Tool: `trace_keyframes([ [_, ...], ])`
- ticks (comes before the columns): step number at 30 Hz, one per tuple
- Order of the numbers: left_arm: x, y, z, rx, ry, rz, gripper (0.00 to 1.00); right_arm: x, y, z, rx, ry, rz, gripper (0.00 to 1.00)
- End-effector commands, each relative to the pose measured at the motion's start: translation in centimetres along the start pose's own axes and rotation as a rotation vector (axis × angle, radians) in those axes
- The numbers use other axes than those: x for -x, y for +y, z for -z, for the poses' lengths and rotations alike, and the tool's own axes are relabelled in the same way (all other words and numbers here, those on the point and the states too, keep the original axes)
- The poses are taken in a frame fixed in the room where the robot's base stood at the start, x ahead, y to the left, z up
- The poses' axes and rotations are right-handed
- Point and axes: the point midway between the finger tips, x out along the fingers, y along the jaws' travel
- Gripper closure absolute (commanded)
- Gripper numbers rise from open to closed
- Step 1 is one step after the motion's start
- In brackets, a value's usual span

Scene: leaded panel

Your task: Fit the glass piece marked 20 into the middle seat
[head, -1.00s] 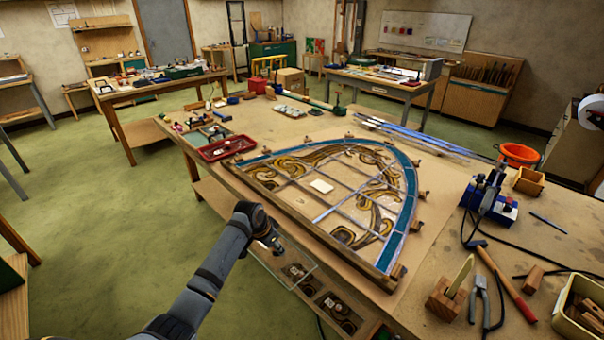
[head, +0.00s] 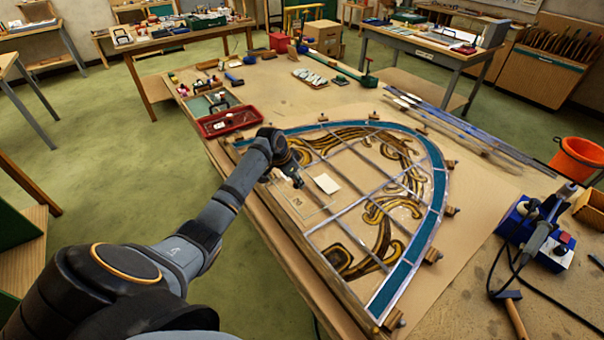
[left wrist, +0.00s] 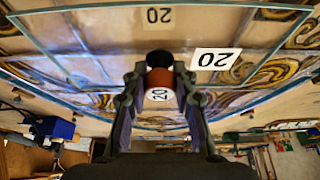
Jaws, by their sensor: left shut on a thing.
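My left gripper (head: 296,180) is shut on a small red and black knob (left wrist: 160,80) marked 20. The knob is attached to the clear glass piece (left wrist: 80,68), whose thin edges and faint 20 label show in the left wrist view. In the head view the glass piece (head: 300,204) hangs level-looking over the left part of the leaded panel (head: 408,255). The exact gap between glass and panel cannot be told. My right gripper is out of view.
Wooden blocks (head: 433,256) stand around the panel's curved edge. A red tray (head: 228,121) sits beyond the panel's left corner. Blue tools (head: 540,232) and lead strips (head: 455,120) lie to the right.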

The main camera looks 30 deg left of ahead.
Motion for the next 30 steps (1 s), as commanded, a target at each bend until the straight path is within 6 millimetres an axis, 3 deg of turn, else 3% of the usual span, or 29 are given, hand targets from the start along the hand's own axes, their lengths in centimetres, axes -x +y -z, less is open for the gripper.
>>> trace_keyframes([
  [3, 0.1, 0.0, 0.1, -0.001, 0.003, 0.001, 1.0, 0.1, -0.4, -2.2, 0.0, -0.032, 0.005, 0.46],
  [7, 0.2, 0.0, 0.2, 0.0, 0.003, 0.001, 1.0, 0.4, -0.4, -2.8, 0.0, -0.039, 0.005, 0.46],
  [12, 0.6, 0.0, 0.2, 0.002, 0.004, 0.001, 1.0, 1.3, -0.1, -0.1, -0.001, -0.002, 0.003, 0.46],
  [17, -1.4, 0.0, -0.6, 0.002, 0.005, 0.0, 1.0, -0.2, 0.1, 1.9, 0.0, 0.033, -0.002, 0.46],
  [27, -4.7, 0.0, -1.9, 0.003, 0.005, 0.001, 1.0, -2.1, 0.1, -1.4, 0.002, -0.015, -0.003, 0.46],
  [30, -5.1, 0.0, -2.1, 0.002, 0.005, 0.001, 1.0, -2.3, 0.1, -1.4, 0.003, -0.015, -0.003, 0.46],
])
